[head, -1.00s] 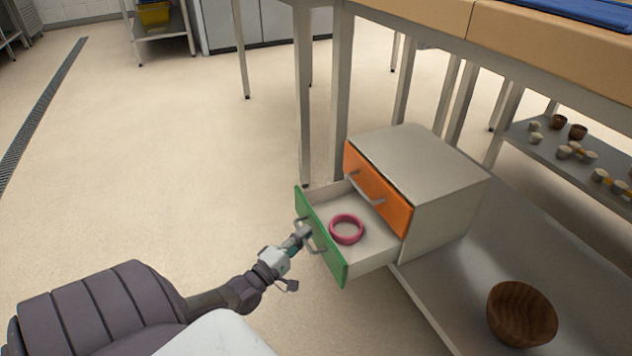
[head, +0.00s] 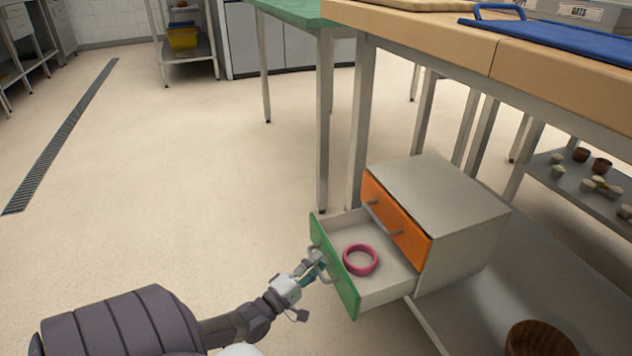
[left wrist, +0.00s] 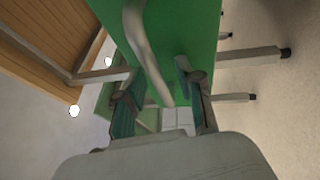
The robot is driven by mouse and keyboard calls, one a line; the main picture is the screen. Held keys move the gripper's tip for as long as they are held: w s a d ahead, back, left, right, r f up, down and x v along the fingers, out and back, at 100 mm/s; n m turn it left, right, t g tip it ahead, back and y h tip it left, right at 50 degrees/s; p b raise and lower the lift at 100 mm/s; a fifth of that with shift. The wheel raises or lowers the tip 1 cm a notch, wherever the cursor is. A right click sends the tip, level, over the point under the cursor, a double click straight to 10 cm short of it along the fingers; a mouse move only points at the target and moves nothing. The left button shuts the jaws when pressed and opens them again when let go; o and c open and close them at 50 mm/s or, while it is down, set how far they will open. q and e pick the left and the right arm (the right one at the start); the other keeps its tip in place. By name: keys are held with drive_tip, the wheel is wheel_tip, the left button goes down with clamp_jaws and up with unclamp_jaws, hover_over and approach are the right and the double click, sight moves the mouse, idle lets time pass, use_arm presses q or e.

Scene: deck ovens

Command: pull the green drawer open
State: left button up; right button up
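The green drawer (head: 346,290) is the lower drawer of a small grey cabinet (head: 463,240) and stands pulled well out, its inside showing. A pink ring (head: 360,259) lies in it. My left gripper (head: 317,262) is at the drawer's grey handle (head: 328,280). In the left wrist view, the green front (left wrist: 190,30) fills the top and the handle (left wrist: 143,45) runs between the two fingers of my left gripper (left wrist: 158,92). The fingers stand apart with gaps beside the bar, so they look open. My right gripper is not in view.
The orange drawer (head: 385,212) above is shut. The cabinet stands on a low shelf (head: 480,320) under a worktop (head: 440,45), with a wooden bowl (head: 538,340) nearby. Table legs (head: 322,130) rise behind the drawer. The floor (head: 180,170) to the left is clear.

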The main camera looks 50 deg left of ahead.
use_arm(q)
drive_tip(key=s+f, duration=0.2)
drive_tip(key=s, duration=0.9)
drive_tip(key=shift+s, duration=0.3)
